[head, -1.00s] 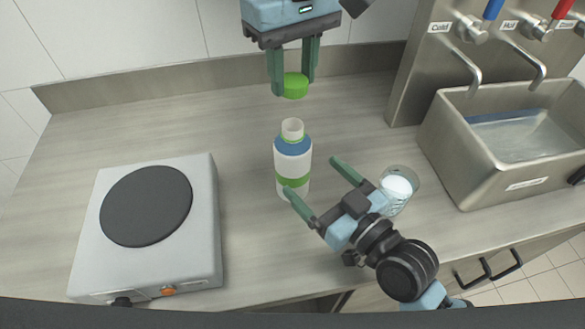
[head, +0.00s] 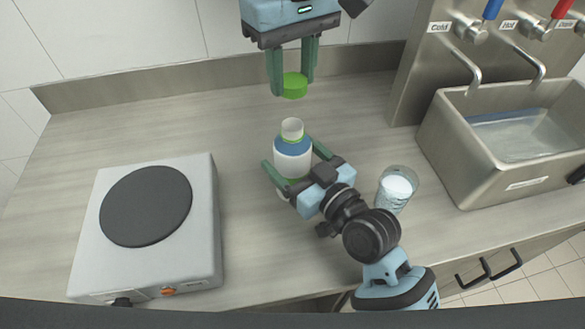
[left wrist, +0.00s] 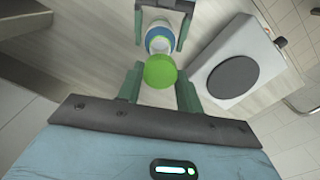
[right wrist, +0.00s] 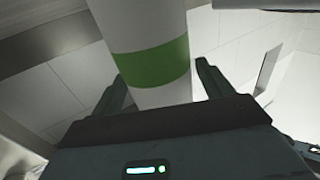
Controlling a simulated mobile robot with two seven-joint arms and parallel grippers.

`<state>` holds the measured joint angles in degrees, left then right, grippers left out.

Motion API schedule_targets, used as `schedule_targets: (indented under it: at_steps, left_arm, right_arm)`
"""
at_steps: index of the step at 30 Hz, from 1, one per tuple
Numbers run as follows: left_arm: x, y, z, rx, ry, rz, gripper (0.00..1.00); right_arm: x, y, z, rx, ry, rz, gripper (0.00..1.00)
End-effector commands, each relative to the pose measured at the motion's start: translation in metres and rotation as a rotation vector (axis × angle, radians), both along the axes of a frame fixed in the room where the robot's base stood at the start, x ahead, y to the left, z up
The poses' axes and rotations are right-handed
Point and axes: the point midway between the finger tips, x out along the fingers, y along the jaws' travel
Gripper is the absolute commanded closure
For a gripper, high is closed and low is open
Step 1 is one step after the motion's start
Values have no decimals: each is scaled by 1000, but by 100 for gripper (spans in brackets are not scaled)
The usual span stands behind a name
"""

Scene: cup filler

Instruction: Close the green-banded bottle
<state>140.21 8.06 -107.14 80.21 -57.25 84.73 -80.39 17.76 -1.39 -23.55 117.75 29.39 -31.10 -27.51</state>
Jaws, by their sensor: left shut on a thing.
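The white bottle (head: 293,165) with a blue shoulder and a green band stands upright on the counter, its mouth uncovered. The green band shows clearly in the right wrist view (right wrist: 152,66). My left gripper (head: 293,88) is shut on the green cap (head: 294,86), holding it above and slightly behind the bottle mouth in the head view. The cap also shows in the left wrist view (left wrist: 160,71). My right gripper (head: 293,158) is open, with its fingers on either side of the bottle; in the right wrist view (right wrist: 158,80) small gaps show beside the bottle.
A glass beaker (head: 396,190) with white contents stands right of the bottle, near my right arm. A hot plate (head: 200,255) with a dark disc is at the left. A metal sink (head: 470,175) with taps is at the right. The counter behind the bottle is clear.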

Motion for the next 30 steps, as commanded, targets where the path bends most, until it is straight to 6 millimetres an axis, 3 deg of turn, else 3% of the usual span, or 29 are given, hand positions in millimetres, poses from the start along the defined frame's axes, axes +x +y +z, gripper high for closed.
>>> schedule_targets:
  at_steps: [2,13,30]
  left_arm:
    - [0,0,0,0,0,0,85]
    - [0,0,0,0,0,0,85]
    - [0,0,-50,1,1,0,85]
  right_arm:
    - [0,0,0,0,0,0,32]
    - [0,0,0,0,0,0,80]
    - [0,0,0,1,1,0,80]
